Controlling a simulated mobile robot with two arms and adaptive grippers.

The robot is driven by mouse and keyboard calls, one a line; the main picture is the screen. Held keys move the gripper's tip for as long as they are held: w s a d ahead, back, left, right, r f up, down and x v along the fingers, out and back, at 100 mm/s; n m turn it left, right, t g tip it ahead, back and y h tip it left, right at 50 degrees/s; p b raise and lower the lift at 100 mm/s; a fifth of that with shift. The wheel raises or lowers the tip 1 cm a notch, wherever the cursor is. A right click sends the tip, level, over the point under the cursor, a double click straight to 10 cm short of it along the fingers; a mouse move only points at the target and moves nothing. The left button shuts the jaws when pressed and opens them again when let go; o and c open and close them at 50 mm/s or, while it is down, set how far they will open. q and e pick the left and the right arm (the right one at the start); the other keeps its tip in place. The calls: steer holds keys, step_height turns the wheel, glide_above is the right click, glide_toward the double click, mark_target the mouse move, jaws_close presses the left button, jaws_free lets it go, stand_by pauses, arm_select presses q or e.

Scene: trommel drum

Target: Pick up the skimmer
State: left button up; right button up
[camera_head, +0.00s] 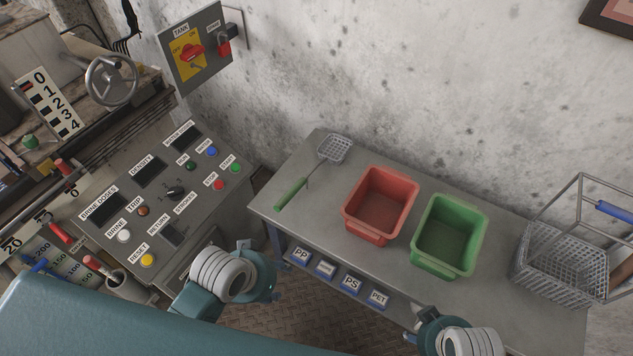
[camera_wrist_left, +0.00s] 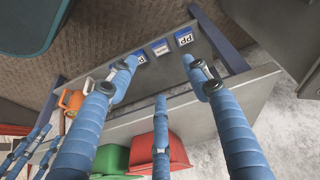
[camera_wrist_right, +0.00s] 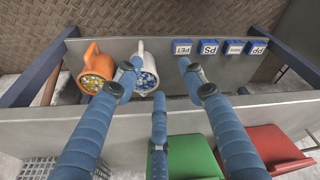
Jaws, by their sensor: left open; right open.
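The skimmer (camera_head: 336,149) lies at the back left of the grey bench, with its wire mesh head toward the wall and its green handle (camera_head: 291,194) toward the front left. My left gripper (camera_head: 268,278) is in front of the bench's left end, apart from the skimmer; its fingers barely show in the head view. In the left wrist view the left gripper (camera_wrist_left: 158,75) is open and empty. My right gripper (camera_head: 428,322) is at the bench's front, further right. In the right wrist view the right gripper (camera_wrist_right: 160,76) is open and empty.
A red bin (camera_head: 349,222) and a green bin (camera_head: 420,253) stand right of the skimmer. A wire basket (camera_head: 545,262) is at the right end. A control panel (camera_head: 160,212) stands left. Orange (camera_wrist_right: 92,62) and white (camera_wrist_right: 139,60) mugs holding pellets stand on the lower shelf.

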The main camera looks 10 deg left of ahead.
arm_select(q)
steer(key=w+d+r+m+h+b, duration=0.2)
steer(key=w+d+r, duration=0.25)
steer(key=w, duration=0.25)
steer(key=n, duration=0.2)
glide_toward(294, 190)
steer(key=shift+s+d+f, duration=0.15)
steer(key=shift+d+f, duration=0.05)
steer(key=shift+d, duration=0.25)
arm_select(e)
step_height(294, 190, down, 16)
steer(key=s, duration=0.2)
arm_select(q)
steer(key=b+x, duration=0.1)
steer(key=x, duration=0.3)
steer(key=shift+f, duration=0.35)
steer(key=x, duration=0.2)
steer(key=b+x, duration=0.2)
steer(key=x, duration=0.1)
steer(key=shift+w+a+f, duration=0.2)
steer(key=shift+w+f, duration=0.05)
steer(key=shift+w, duration=0.15)
steer(key=shift+w+d+f, duration=0.1)
steer(key=shift+f, duration=0.05)
arm_select(e)
step_height(294, 190, up, 10)
steer(key=w, duration=0.2)
steer(key=shift+r, duration=0.25)
arm_select(q)
steer(key=shift+c, duration=0.2)
